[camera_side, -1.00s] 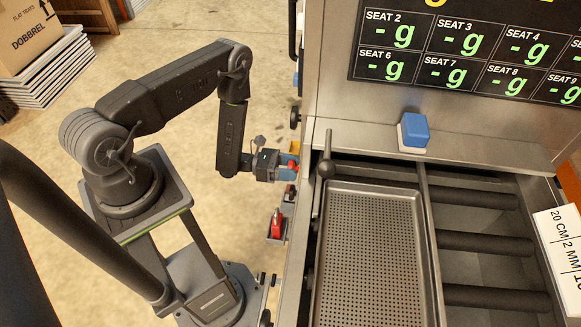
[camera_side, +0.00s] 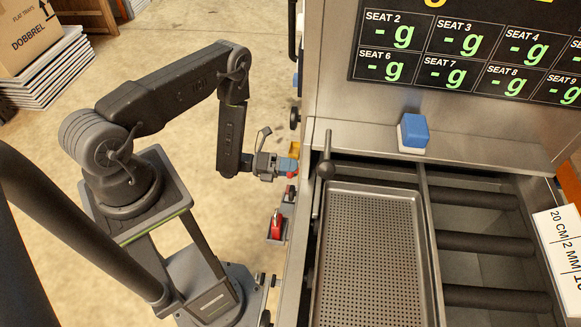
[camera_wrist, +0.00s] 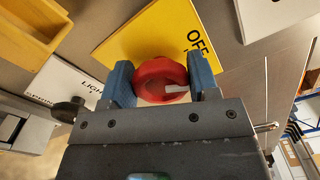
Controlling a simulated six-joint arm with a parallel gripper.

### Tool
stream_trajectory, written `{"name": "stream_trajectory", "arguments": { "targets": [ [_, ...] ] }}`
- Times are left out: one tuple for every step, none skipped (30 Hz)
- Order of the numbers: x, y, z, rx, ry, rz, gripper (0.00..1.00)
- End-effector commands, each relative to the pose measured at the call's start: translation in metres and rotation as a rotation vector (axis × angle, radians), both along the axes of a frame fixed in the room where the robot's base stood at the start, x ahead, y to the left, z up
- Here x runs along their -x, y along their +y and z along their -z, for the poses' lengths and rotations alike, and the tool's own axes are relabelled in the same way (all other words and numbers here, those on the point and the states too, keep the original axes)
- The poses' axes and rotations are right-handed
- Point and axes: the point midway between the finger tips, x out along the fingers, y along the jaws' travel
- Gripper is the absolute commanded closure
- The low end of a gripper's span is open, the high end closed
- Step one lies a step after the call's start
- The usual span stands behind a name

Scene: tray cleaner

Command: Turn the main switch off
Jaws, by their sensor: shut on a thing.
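The main switch is a red round knob (camera_wrist: 160,80) with a white mark, on a yellow plate (camera_wrist: 135,40) whose visible label reads OFF. In the wrist view the white mark points right, below the OFF label. My gripper (camera_wrist: 162,84) is shut on the knob, one blue finger on each side. In the side view my gripper (camera_side: 280,166) is at the left side of the machine, and only a little red shows at its tip. Part of the yellow plate is hidden behind the knob and fingers.
In the side view a red handle (camera_side: 275,222) sits lower on the machine's side. A perforated tray (camera_side: 368,255) and a blue-topped block (camera_side: 413,131) are to the right.

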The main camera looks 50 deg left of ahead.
Motion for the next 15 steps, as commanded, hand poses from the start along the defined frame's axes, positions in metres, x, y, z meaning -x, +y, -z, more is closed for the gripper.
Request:
{"name": "stream_trajectory", "arguments": {
  "targets": [
    [0.0000,0.0003,0.0002,0.030,0.029,-0.001,0.69],
    [-0.0001,0.0004,0.0004,0.049,0.049,-0.001,0.69],
    [-0.0001,0.0004,0.0005,0.074,0.073,-0.001,0.69],
    [-0.0002,0.0004,0.0007,0.091,0.091,-0.001,0.69],
    [-0.0001,0.0005,0.0008,0.109,0.109,-0.001,0.69],
    [-0.0002,0.0004,0.0009,0.131,0.131,-0.001,0.69],
    [-0.0001,0.0006,0.0011,0.147,0.146,-0.001,0.69],
    [-0.0001,0.0005,0.0012,0.163,0.162,-0.001,0.69],
    [-0.0001,0.0006,0.0013,0.183,0.182,-0.001,0.69],
    [-0.0002,0.0006,0.0014,0.196,0.196,-0.001,0.69],
    [-0.0001,0.0006,0.0015,0.209,0.208,-0.001,0.69],
    [-0.0002,0.0006,0.0016,0.225,0.225,-0.001,0.69],
    [-0.0002,0.0006,0.0017,0.236,0.236,-0.001,0.69],
    [-0.0001,0.0006,0.0018,0.247,0.247,-0.001,0.69],
    [-0.0002,0.0006,0.0019,0.260,0.259,-0.001,0.69]
  ]
}}
